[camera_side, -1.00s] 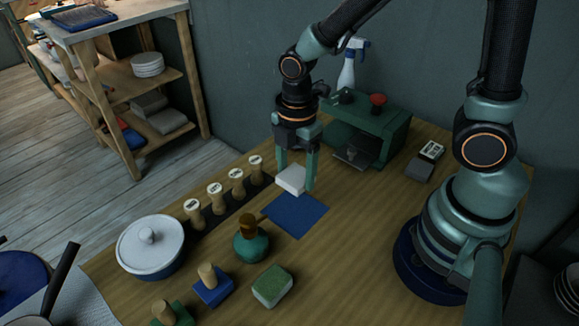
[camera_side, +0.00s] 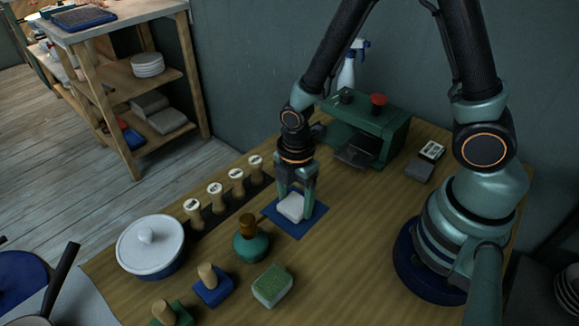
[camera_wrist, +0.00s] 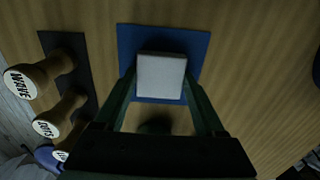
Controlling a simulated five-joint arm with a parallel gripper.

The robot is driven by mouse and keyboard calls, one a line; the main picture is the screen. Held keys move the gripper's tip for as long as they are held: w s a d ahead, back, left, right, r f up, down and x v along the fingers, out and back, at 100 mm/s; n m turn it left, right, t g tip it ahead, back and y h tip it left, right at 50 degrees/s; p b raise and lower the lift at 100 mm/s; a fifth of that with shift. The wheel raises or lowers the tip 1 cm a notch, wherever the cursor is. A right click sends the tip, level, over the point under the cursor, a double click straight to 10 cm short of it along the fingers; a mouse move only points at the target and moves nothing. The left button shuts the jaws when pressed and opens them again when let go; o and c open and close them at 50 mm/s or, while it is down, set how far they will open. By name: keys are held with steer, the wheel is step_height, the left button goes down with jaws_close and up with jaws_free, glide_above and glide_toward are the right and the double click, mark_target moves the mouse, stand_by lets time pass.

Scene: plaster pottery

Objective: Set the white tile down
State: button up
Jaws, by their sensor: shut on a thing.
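The white tile (camera_side: 291,207) is a small square block. It is between the fingers of my gripper (camera_side: 296,203), low over the blue mat (camera_side: 314,214) on the wooden table. In the wrist view, the tile (camera_wrist: 161,76) lies within the outline of the blue mat (camera_wrist: 128,42), with blue showing around it. My gripper (camera_wrist: 161,88) is shut on the tile there, one finger at each side. I cannot tell whether the tile's underside touches the mat.
Several wooden stamps (camera_side: 215,196) stand on a dark strip left of the mat. A teal bottle (camera_side: 250,243) and a green sponge-like block (camera_side: 272,284) are in front. A green machine (camera_side: 366,129) stands behind. Bare table lies right of the mat.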

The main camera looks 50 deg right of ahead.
steer(key=shift+f, duration=0.1)
steer(key=o, duration=1.4)
steer(key=shift+o, duration=0.2)
step_height(320, 180, up, 12)
step_height(320, 180, up, 7)
steer(key=m+t, duration=0.3)
steer(key=m, duration=0.5)
glide_above(295, 203)
steer(key=d, duration=0.4)
steer(key=s+d+r+m+t, duration=0.1)
steer(key=d+r+m, duration=0.3)
steer(key=m, duration=0.6)
steer(key=shift+r+t, duration=0.8)
steer(key=shift+r, duration=0.05)
